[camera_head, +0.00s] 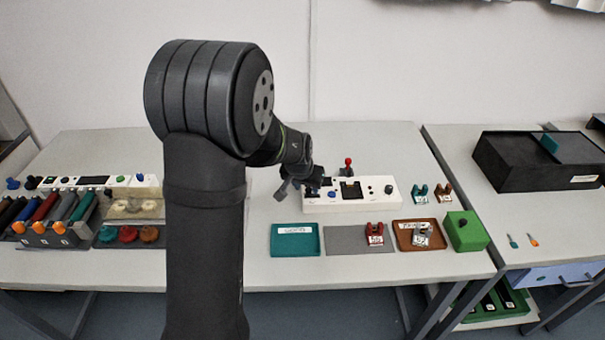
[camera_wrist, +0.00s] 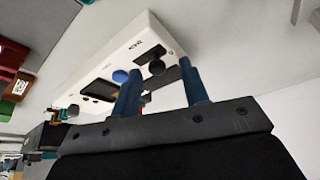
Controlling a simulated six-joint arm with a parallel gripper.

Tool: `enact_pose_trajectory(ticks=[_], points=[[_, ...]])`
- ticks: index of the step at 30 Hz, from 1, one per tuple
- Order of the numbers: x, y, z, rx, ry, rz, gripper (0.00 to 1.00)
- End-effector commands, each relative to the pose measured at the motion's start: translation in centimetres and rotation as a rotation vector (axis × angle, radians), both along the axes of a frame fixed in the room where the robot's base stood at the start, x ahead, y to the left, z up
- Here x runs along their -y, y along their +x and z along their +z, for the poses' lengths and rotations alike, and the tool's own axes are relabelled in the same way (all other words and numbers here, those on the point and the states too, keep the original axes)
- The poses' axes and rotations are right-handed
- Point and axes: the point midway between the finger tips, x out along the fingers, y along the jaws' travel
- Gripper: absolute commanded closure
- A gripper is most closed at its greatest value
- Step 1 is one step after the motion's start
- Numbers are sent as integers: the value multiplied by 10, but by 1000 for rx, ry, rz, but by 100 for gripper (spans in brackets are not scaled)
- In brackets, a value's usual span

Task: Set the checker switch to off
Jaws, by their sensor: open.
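The checker is a white box (camera_head: 366,205) on the middle table in the head view, with a dark display, a blue button and a dark round knob on its right. In the wrist view its white panel (camera_wrist: 80,82) is tilted. There a black switch knob (camera_wrist: 156,67) sits on a dark plate at one end, near a blue button (camera_wrist: 120,76). My gripper (camera_head: 308,188) is over the checker's left end. In the wrist view its two blue fingers (camera_wrist: 160,67) are open, with the knob seen between them. I cannot tell whether they touch it, nor the switch's setting.
A red-topped stick (camera_head: 348,162) rises behind the checker. In front are a teal tray (camera_head: 274,252), a grey mat with a red piece (camera_head: 375,233) and a brown tray (camera_head: 402,244). A green box (camera_head: 466,231) stands at right. My arm hides part of the table's left middle.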

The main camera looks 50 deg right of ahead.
Motion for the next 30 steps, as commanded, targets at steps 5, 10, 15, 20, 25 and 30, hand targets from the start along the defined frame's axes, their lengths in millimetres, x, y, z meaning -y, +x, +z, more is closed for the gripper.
enact_pose_trajectory(ticks=[5,10,15,20,25,30], points=[[-8,-3,25,3,-4,0,59],[-21,-8,56,3,-4,0,59],[-33,-13,88,3,-5,0,59],[-44,-17,118,4,-5,1,59],[-54,-21,142,3,-3,1,59],[-59,-23,154,1,-2,1,59]])
